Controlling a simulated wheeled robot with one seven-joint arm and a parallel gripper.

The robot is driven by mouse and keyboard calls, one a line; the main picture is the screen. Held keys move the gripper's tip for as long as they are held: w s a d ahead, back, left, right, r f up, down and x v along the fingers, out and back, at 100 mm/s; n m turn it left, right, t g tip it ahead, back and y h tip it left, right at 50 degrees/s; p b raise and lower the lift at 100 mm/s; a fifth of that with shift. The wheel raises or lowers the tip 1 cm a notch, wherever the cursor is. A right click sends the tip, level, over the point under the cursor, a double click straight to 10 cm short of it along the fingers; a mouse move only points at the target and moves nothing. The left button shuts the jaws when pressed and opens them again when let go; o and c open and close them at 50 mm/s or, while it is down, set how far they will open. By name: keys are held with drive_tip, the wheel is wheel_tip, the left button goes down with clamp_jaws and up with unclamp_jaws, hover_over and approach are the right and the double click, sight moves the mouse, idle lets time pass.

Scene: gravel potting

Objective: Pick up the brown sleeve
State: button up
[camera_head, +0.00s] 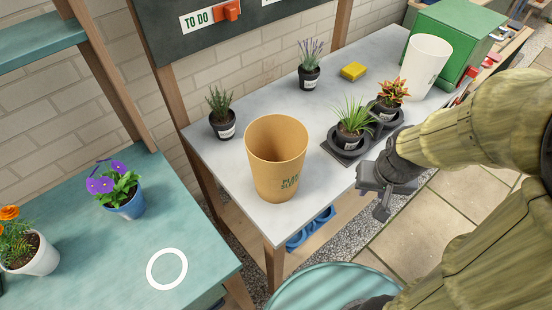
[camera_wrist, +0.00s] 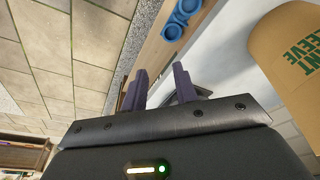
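The brown sleeve (camera_head: 272,160) is a tall, hollow tan cylinder with dark green lettering. It stands upright near the front edge of the grey-white table (camera_head: 238,192), left of my gripper. It also shows at the right edge of the wrist view (camera_wrist: 288,50), cut off by the frame. My gripper (camera_head: 376,196) is in front of the table's edge, to the right of the sleeve and apart from it. In the wrist view its two dark fingers (camera_wrist: 160,88) are spread with nothing between them.
A black tray (camera_head: 345,155) with two potted plants stands between the sleeve and my gripper's side. A teal table (camera_head: 95,255) is at left.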

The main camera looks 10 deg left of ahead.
wheel_tip(320, 180, up, 20)
drive_tip(key=r+n+g+p, duration=0.1)
drive_tip(key=n+g+p, duration=0.35)
drive_tip(key=p, duration=1.75)
hover_over(304, 127)
drive_tip(key=shift+w+d+f+n+t+y, duration=0.25)
drive_tip(key=shift+w+d+n+t+y, duration=0.1)
drive_tip(key=shift+n+t, duration=0.4)
drive_tip(key=f, duration=0.4)
drive_tip(key=f+p, duration=0.1)
drive_tip(key=f, duration=0.7)
drive_tip(key=shift+s+a+f+p, duration=0.1)
drive_tip(key=shift+s+a+p, duration=0.15)
drive_tip(key=shift+a+p, duration=0.15)
